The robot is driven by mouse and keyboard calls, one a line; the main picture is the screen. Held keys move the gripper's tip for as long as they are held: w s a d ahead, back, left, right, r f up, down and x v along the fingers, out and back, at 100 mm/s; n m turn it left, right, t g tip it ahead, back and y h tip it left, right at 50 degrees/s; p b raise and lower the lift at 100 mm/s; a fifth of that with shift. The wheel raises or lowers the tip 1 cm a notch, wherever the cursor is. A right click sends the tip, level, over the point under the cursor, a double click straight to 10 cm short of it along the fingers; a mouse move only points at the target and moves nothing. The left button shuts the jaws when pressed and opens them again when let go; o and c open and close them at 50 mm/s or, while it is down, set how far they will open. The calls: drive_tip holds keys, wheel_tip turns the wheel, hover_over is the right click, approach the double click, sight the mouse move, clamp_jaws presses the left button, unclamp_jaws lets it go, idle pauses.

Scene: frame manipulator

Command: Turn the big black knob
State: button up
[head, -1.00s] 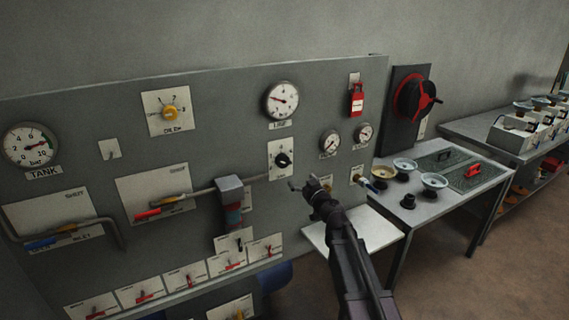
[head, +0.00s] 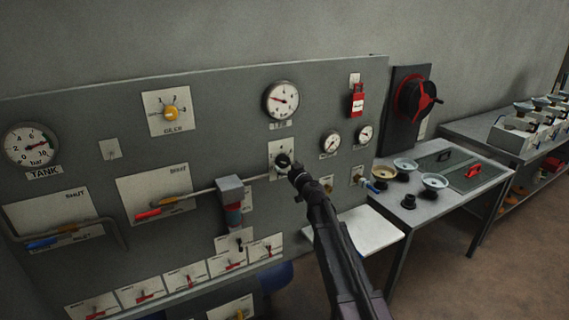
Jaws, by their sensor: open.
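A black knob (head: 282,159) sits on a white plate on the grey panel, below the round gauge marked LINE. My gripper (head: 291,169) is open, with its fingers close to the lower right of this knob. I cannot tell whether they touch it. The gripper covers the lower right part of the plate. A larger black rotary handle (head: 412,100) with a red ring and red grip is on a dark board to the right, well away from my gripper.
The grey panel (head: 225,115) carries gauges, a yellow knob (head: 170,113) and lever valves. A pipe with a grey block (head: 230,184) stands out left of my gripper. A table with bowls (head: 435,181) is at the right. A white shelf (head: 376,232) lies below my arm.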

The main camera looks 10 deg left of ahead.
sight(285, 163)
drive_tip(key=shift+x, duration=1.55)
drive_tip(key=c, duration=1)
